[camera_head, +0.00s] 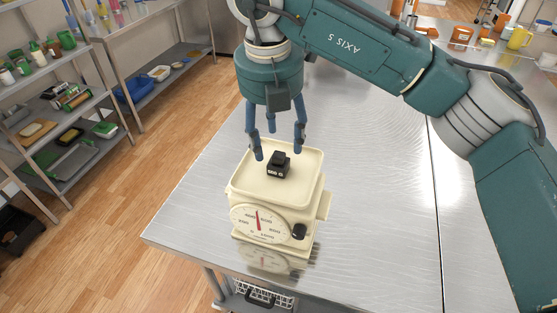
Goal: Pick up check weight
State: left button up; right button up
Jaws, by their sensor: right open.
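The check weight (278,165) is a small black block with a knob on top and a white "500 G" label. It sits upright on the pan of a cream kitchen scale (247,187), with a round dial and red needle facing me. My right gripper (277,150) points down just above and behind the weight. Its blue fingers are spread, and nothing is between them. I cannot tell exactly how far the fingertips are from the weight. My left gripper is not in view.
The scale stands on a shiny steel table (370,230), near its front left corner. The table is clear around the scale. Shelves (75,115) with pots and trays stand at the left across a wooden floor. A yellow jug (519,38) and orange containers are at the back right.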

aim_at(278, 155)
jog(key=shift+s+d+f, duration=0.1)
jog(key=shift+f, duration=0.5)
jog(key=f+p, duration=0.2)
jog(key=f, duration=0.1)
jog(key=f+p, duration=0.1)
jog(key=shift+w+d+f, duration=0.15)
jog(key=shift+w+f, duration=0.05)
jog(key=shift+w, duration=0.2)
jog(key=shift+f, duration=0.4)
jog(key=shift+c, duration=0.5)
grip_shut()
